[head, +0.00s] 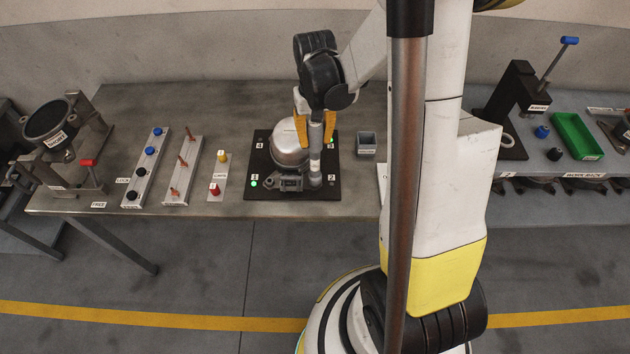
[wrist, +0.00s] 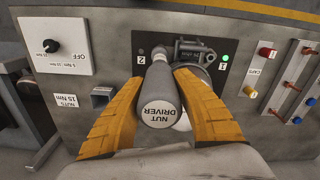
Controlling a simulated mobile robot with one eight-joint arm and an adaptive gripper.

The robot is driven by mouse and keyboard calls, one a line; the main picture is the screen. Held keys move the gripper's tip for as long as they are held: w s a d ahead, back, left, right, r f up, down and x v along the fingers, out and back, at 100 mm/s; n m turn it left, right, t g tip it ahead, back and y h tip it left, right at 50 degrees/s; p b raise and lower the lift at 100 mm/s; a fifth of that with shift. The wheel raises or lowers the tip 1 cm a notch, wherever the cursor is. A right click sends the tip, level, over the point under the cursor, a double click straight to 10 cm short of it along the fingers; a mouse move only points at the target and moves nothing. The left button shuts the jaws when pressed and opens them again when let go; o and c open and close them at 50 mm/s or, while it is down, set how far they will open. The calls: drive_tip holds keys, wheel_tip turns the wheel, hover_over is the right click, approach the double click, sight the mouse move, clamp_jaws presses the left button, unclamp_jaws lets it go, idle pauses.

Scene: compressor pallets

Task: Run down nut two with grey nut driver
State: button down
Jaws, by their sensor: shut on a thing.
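My gripper (head: 315,128) has its orange fingers shut on the grey nut driver (head: 315,152), which stands roughly upright. In the wrist view the driver's labelled cap (wrist: 158,112) sits between the fingers, and its shaft runs down beside the "2" label. The driver's lower end is at the front right corner of the compressor (head: 288,150), by the "2" mark; nut two is hidden under it, so I cannot tell whether they touch. The black pallet (head: 262,160) shows green lights beside "1" and "3"; no green light shows beside "2".
A small grey bin (head: 367,144) stands right of the pallet. Left of it are a plate with red and yellow caps (head: 218,178), a rack of copper-coloured parts (head: 182,172) and a rack of blue and black parts (head: 146,168). The wrist view shows a dial box (wrist: 55,45).

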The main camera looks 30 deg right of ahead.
drive_tip(key=shift+f+b, duration=0.45)
drive_tip(key=shift+f, duration=0.05)
idle(2.2)
